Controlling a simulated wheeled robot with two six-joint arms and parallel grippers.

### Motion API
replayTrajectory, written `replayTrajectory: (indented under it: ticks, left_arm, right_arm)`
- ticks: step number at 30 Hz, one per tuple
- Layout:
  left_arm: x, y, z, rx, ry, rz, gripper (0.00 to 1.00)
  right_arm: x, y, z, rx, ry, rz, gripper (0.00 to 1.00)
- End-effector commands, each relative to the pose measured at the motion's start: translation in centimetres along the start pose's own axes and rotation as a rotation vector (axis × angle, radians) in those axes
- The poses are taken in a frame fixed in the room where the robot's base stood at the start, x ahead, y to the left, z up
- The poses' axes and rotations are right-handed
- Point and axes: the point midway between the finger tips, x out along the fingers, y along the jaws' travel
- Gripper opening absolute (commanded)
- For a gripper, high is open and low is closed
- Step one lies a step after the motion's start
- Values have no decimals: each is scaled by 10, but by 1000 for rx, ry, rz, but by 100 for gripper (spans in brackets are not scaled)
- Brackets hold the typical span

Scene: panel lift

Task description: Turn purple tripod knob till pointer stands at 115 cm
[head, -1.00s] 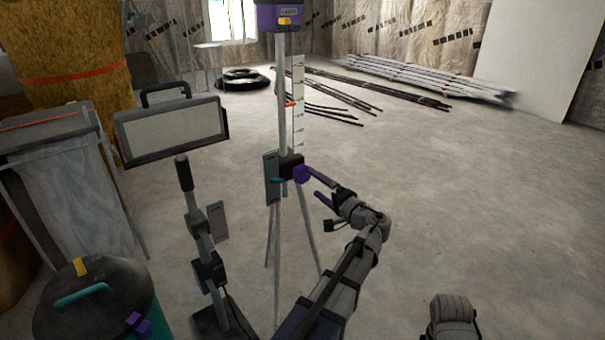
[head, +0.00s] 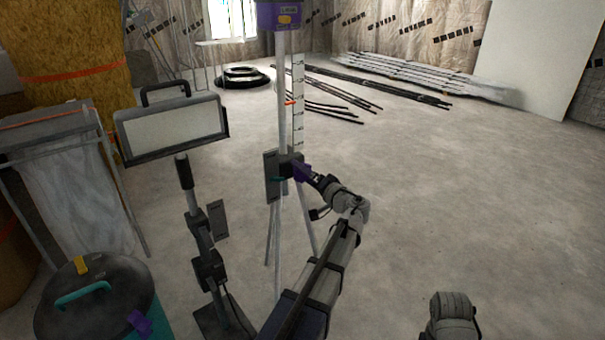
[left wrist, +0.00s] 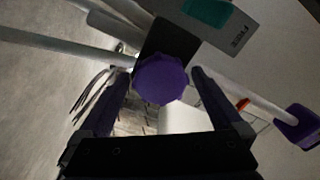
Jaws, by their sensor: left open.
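The purple tripod knob (left wrist: 161,79) sits between the two open fingers of my left gripper (left wrist: 160,90) in the left wrist view, with a gap on each side. In the head view my left gripper (head: 303,172) is at the knob and hides most of it. The tripod (head: 283,120) stands upright with a purple laser head (head: 281,16) on top. A white scale (head: 298,105) stands beside its column. The red pointer (head: 291,103) is around the scale's middle; the numbers are too small to read. My right gripper is not in view.
A work lamp (head: 172,130) and its stand (head: 205,255) are left of the tripod. A lidded bucket (head: 95,300) is at lower left. Black rods (head: 330,105) lie on the floor behind. The floor to the right is clear.

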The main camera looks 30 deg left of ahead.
Motion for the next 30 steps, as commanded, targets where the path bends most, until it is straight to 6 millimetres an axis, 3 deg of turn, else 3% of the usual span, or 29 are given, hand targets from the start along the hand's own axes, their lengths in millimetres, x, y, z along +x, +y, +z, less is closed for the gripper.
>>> replayTrajectory:
  ticks: [13,30]
  left_arm:
    - [10,0,0,0,0,0,99]
    - [10,0,0,0,0,0,35]
  right_arm:
    - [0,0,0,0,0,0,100]
    - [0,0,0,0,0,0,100]
